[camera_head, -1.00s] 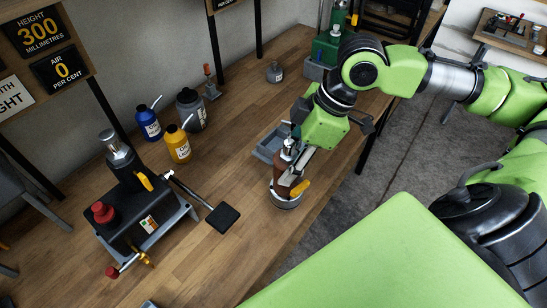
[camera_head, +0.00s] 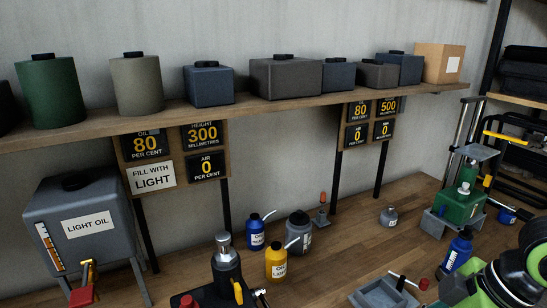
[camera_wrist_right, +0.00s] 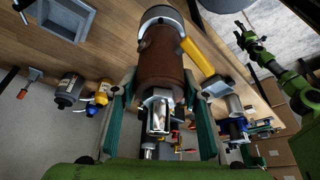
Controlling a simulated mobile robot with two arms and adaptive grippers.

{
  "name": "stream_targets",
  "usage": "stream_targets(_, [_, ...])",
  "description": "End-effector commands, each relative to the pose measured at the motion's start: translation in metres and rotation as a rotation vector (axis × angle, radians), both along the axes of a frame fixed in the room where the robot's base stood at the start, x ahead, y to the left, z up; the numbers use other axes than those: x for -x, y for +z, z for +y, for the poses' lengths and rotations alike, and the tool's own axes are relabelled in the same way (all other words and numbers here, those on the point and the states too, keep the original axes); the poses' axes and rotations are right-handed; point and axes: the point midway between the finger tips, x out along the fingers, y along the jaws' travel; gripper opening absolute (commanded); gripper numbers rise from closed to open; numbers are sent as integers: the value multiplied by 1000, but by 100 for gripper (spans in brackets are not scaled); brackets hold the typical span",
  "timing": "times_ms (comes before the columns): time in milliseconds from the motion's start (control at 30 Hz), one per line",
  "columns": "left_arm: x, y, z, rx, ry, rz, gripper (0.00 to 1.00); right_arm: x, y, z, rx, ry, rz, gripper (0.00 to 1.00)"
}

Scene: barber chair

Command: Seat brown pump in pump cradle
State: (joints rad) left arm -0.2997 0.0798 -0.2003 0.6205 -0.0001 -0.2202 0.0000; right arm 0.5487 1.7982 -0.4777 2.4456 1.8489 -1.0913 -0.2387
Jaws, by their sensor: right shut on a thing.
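The brown pump (camera_wrist_right: 160,60) shows in the right wrist view as a brown cylinder with a dark end, a silver rod and a yellow lever. My right gripper (camera_wrist_right: 160,108) is shut on it, with a green finger on each side. Whether the pump touches anything beyond its dark end cannot be told. In the head view, part of my right arm shows at the lower right; the pump and right gripper are out of that view. I cannot tell for sure which thing is the pump cradle.
A grey tray (camera_head: 372,297) sits at the bottom of the head view. Left of it stand yellow (camera_head: 276,258) and blue (camera_head: 255,235) bottles and a black pump (camera_head: 226,265). A green jack (camera_head: 462,205) stands right. A shelf (camera_head: 250,108) of tanks crosses above the table.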

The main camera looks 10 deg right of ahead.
Motion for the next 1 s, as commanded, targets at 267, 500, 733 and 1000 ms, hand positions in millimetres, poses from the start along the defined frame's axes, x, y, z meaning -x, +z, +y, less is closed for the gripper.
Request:
stream_targets(267, [0, -8, 0, 0, 0, 0, 43, -12, -21, 5, -7, -136, -7, 0])
stream_targets(500, [0, -16, 0, 0, 0, 1, 43, -34, -46, 16, -8, -331, -9, 0])
stream_targets(733, [1, -23, 0, 0, 0, 1, 43, -57, -62, 31, -8, -513, -9, 0])
stream_targets(1000, [1, -31, 0, 0, 0, 1, 43, -87, -69, 54, -9, -723, -10, 0])
